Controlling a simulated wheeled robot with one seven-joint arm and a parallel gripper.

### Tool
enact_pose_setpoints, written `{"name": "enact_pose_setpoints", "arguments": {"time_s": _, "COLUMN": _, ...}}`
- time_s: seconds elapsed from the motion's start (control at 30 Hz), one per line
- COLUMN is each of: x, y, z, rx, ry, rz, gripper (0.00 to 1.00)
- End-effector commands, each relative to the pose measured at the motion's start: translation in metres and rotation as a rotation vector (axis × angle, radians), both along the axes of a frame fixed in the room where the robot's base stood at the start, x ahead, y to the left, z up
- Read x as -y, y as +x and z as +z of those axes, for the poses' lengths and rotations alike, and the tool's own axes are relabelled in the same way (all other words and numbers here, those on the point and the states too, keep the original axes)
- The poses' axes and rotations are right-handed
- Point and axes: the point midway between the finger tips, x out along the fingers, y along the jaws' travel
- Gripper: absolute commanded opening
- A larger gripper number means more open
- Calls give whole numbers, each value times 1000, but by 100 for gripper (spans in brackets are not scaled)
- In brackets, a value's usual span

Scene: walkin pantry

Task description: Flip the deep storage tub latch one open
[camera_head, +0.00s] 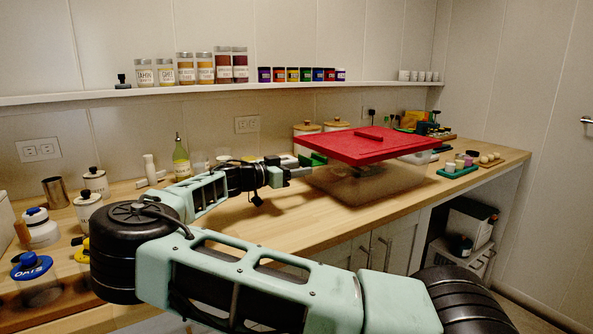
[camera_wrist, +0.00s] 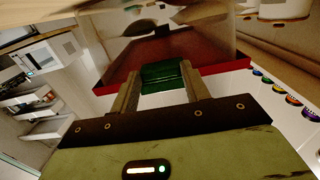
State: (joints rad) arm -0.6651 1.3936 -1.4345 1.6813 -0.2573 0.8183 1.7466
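The deep storage tub (camera_head: 362,186) is a clear, see-through box on the counter in the head view, with a flat red lid (camera_head: 350,148) on top. A green latch (camera_head: 312,158) sits at the lid's left edge. My gripper (camera_head: 308,172) is at that side of the tub, just below the latch. In the wrist view, the green latch (camera_wrist: 163,78) lies between my two finger ends (camera_wrist: 161,84), and the red lid (camera_wrist: 172,52) spreads beyond it. The fingers are apart, with the latch filling most of the gap. Whether they touch it is unclear.
The wooden counter (camera_head: 262,218) is clear in front of the tub. Canisters (camera_head: 306,128) stand behind it and a green tray (camera_head: 458,171) with small items lies to its right. A green bottle (camera_head: 181,160) stands behind my arm. A wall shelf (camera_head: 215,88) holds jars above.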

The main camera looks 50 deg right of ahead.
Motion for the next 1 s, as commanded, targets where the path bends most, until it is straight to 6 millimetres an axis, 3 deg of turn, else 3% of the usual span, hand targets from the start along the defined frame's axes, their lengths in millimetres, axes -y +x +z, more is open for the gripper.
{"name": "enact_pose_setpoints", "arguments": {"time_s": 0.03, "x": 1, "y": -1, "z": 0, "rx": 0, "ry": 0, "rz": -3, "gripper": 59}}
{"name": "enact_pose_setpoints", "arguments": {"time_s": 0.07, "x": 1, "y": -1, "z": 0, "rx": 0, "ry": 0, "rz": -3, "gripper": 68}}
{"name": "enact_pose_setpoints", "arguments": {"time_s": 0.47, "x": -7, "y": 2, "z": 0, "rx": 0, "ry": 0, "rz": 1, "gripper": 68}}
{"name": "enact_pose_setpoints", "arguments": {"time_s": 0.67, "x": -40, "y": 11, "z": 0, "rx": 1, "ry": 1, "rz": 3, "gripper": 68}}
{"name": "enact_pose_setpoints", "arguments": {"time_s": 1.0, "x": -118, "y": 29, "z": 3, "rx": 0, "ry": 1, "rz": 3, "gripper": 68}}
